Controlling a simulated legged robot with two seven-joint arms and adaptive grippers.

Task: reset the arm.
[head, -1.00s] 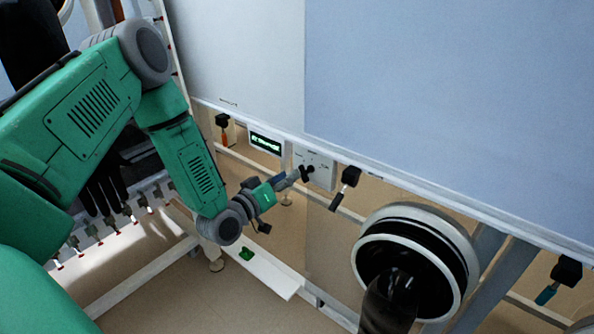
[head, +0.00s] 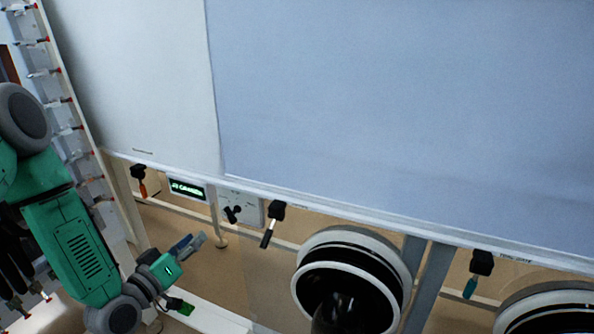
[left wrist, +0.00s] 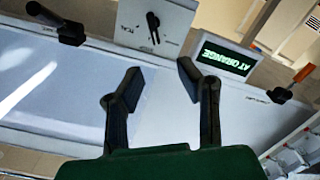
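My left gripper (head: 190,245) is at the lower left of the head view, in front of the glovebox row and apart from the black knob (head: 232,214) on its white panel (head: 251,207). In the left wrist view its two dark fingers (left wrist: 160,78) stand apart with nothing between them, so it is open and empty. The knob (left wrist: 153,27) also shows there, beyond the fingertips. My right gripper is not in view.
A round glove port (head: 350,275) with a black glove juts out at the bottom. A rack with red-tipped pegs (head: 50,72) stands at left.

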